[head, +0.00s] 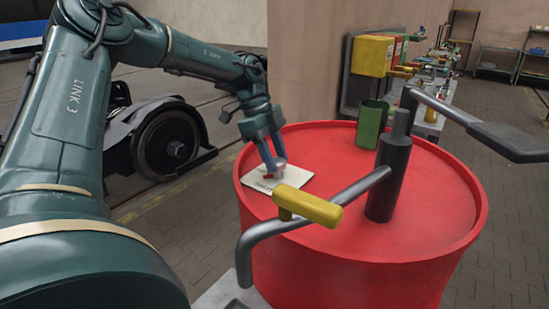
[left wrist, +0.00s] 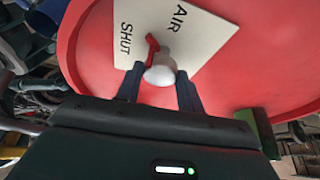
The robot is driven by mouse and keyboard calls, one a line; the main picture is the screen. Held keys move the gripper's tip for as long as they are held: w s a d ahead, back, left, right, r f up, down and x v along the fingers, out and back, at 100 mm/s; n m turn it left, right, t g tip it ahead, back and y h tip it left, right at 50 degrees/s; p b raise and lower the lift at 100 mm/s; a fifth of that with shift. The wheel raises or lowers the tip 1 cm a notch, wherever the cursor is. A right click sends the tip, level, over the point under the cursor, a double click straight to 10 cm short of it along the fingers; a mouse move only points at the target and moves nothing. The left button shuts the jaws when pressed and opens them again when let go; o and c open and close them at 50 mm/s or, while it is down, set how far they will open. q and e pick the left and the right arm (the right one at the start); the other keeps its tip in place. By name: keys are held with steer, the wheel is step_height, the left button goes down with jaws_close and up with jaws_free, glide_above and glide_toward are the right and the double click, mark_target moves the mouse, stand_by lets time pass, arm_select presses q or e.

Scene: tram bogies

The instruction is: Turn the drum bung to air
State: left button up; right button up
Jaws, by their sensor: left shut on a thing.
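The red drum (head: 345,165) stands in front of me with a white plate (head: 262,184) on its top. In the left wrist view the plate (left wrist: 205,38) carries the words AIR and SHUT. The drum bung (left wrist: 160,72) is a pale rounded knob with a red pointer (left wrist: 151,43). The pointer lies between the two words, nearer SHUT. My left gripper (head: 271,165) reaches down to the plate from the far left. In the left wrist view its fingers (left wrist: 160,88) are on both sides of the bung, shut on it. My right gripper is not in view.
A grey post (head: 388,180) with bent bars rises from the drum top, with a yellow handle (head: 307,205) in front of the plate. A green cup (head: 371,125) stands towards the back. A wheel set (head: 168,142) stands on the floor behind my left arm.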

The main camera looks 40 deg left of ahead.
arm_select(q)
steer(key=m+g, duration=0.1)
steer(key=m, duration=0.3)
steer(key=shift+w+m+g, duration=0.15)
steer(key=shift+m+g, duration=0.15)
steer(key=shift+g, duration=0.1)
steer(key=shift+w+m+g, duration=0.1)
steer(key=shift+m+g, duration=0.4)
steer(key=shift+m, duration=0.7)
steer(key=shift+m+g+y, duration=0.4)
steer(key=shift+m, duration=1.3)
steer(key=o, duration=1)
